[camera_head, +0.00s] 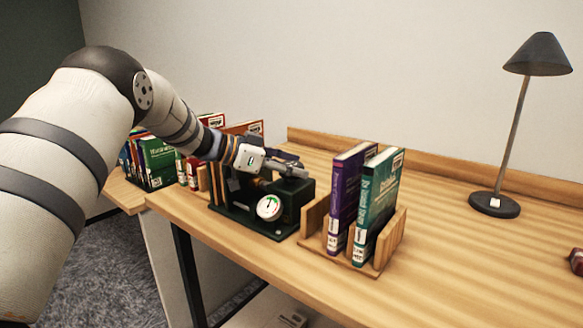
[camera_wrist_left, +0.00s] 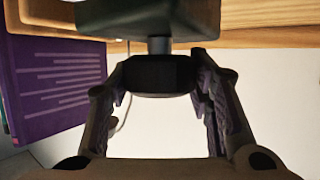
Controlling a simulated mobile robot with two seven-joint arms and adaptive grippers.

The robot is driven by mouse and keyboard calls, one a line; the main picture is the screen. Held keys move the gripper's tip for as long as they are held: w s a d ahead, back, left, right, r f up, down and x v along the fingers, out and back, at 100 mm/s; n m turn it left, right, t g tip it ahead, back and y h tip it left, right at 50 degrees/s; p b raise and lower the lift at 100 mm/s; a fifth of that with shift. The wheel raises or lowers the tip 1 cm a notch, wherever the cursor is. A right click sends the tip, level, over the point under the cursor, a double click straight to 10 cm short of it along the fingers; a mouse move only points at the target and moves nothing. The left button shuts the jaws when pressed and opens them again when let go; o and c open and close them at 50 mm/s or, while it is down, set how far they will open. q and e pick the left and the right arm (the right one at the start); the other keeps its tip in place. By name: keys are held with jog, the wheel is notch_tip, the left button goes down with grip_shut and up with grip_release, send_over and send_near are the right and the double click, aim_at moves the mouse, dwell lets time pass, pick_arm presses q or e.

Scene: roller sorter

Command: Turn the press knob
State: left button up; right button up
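The press (camera_head: 292,200) is a dark green machine with a round white gauge (camera_head: 270,207), standing on the wooden table. In the left wrist view its green body (camera_wrist_left: 150,15) shows at the top, with a short grey stem leading to the black press knob (camera_wrist_left: 155,76). My left gripper (camera_head: 290,168) is over the press. In the left wrist view its two fingers (camera_wrist_left: 163,80) flank the knob, with their pads against its sides. In the head view I cannot make out the knob apart from the gripper. My right gripper is in neither view.
A purple book (camera_head: 345,200) and a teal book (camera_head: 378,208) stand in a wooden holder just right of the press. More books (camera_head: 158,160) stand at the left. A black lamp (camera_head: 495,205) stands at the back right. The table's middle right is clear.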

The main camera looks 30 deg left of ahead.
pick_arm(q)
jog(key=o, duration=0.4)
jog(key=shift+c, duration=0.2)
jog(key=v, duration=1.2)
